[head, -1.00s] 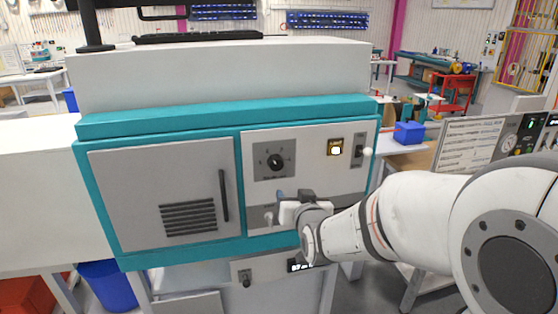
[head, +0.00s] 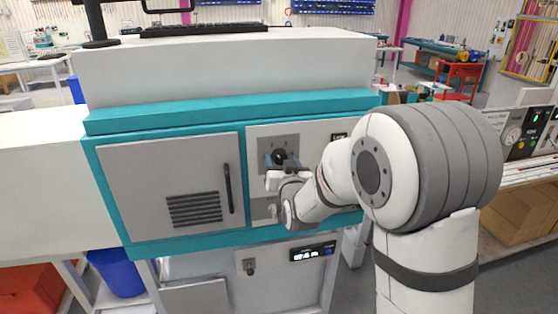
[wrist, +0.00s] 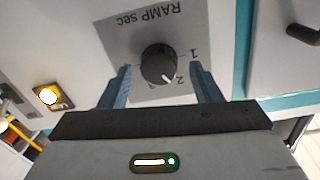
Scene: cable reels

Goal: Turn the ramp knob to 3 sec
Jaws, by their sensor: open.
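The black ramp knob (wrist: 158,60) sits on a grey plate (wrist: 120,35) marked "RAMP sec", which appears upside down in the wrist view. Its white pointer mark faces down and right, close to the printed 2, with the 1 farther up on the right. Other numbers are hidden or unreadable. My gripper (wrist: 161,72) is open, with one blue finger on each side of the knob and a visible gap to it. In the head view my gripper (head: 281,164) is in front of the knob (head: 279,155) and partly covers it and its plate.
A grey door with a dark handle (head: 228,188) is left of the knob panel. Below, a small display (head: 313,252) and a dark knob (head: 250,267) are on a lower unit. My arm hides the panel's right part.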

